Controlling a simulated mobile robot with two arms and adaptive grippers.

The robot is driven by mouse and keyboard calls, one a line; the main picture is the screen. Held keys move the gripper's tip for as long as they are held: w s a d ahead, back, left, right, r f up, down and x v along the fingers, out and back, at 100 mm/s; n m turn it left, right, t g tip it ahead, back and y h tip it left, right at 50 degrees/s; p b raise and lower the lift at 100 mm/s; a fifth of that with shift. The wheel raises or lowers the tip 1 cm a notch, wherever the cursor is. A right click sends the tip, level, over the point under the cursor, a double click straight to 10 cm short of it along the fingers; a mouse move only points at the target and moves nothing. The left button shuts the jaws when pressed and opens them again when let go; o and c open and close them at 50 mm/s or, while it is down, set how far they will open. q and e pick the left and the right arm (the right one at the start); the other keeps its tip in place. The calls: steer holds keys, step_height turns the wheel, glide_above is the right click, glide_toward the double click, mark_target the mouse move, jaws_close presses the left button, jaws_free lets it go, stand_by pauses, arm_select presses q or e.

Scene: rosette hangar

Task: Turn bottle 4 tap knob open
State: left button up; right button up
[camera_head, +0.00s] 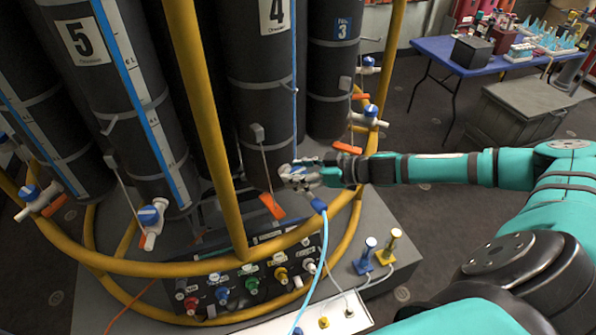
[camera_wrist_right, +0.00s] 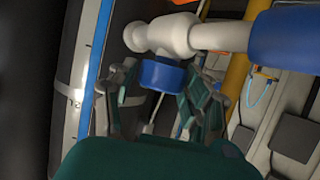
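Bottle 4 (camera_head: 258,95) is a tall dark cylinder with a white "4" label, standing in the middle of the head view. My right gripper (camera_head: 297,174) is at its lower right side and largely covers its tap there. In the right wrist view, a white tap body (camera_wrist_right: 165,36) carries a blue knob (camera_wrist_right: 163,75). The knob sits between the spread fingers of my right gripper (camera_wrist_right: 160,100). Small gaps seem to show beside the knob; firm contact cannot be made out. My left gripper is not in view.
A yellow rail (camera_head: 205,120) curves around the bottles in front. Bottle 5 (camera_head: 110,110) and bottle 3 (camera_head: 333,75) stand on either side. A blue hose (camera_head: 319,250) hangs below my right gripper. A panel of coloured connectors (camera_head: 252,283) sits low in front. A blue table (camera_head: 430,47) stands at back right.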

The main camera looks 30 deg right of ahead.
steer(key=c, duration=0.8)
steer(key=shift+r+p, duration=0.2)
steer(key=shift+p, duration=0.35)
steer(key=n+g+y+p, duration=0.2)
steer(key=p, duration=0.2)
steer(key=shift+w+r+n+y, duration=0.1)
steer(key=shift+n+y, duration=0.2)
steer(key=shift+n, duration=0.1)
steer(key=shift+n+g+y, duration=0.3)
steer(key=shift+n+g, duration=0.1)
steer(key=shift+g, duration=0.1)
steer(key=shift+f+n+g+y, duration=0.3)
steer(key=shift+n+g, duration=0.1)
steer(key=shift+n, duration=0.1)
steer(key=shift+f+n+g+b, duration=0.15)
steer(key=shift+n+g+b, duration=0.15)
steer(key=shift+n+g, duration=0.15)
steer(key=n+g+b, duration=0.4)
steer(key=g+b, duration=0.1)
steer(key=b, duration=0.2)
steer(key=n+g+y+b, duration=0.1)
steer(key=n+g+b, duration=0.4)
steer(key=b, duration=0.2)
steer(key=shift+f, duration=0.1)
steer(key=shift+s+r+n+g+b, duration=0.2)
steer(key=shift+n+g+b, duration=0.35)
steer(key=shift+g+b, duration=0.3)
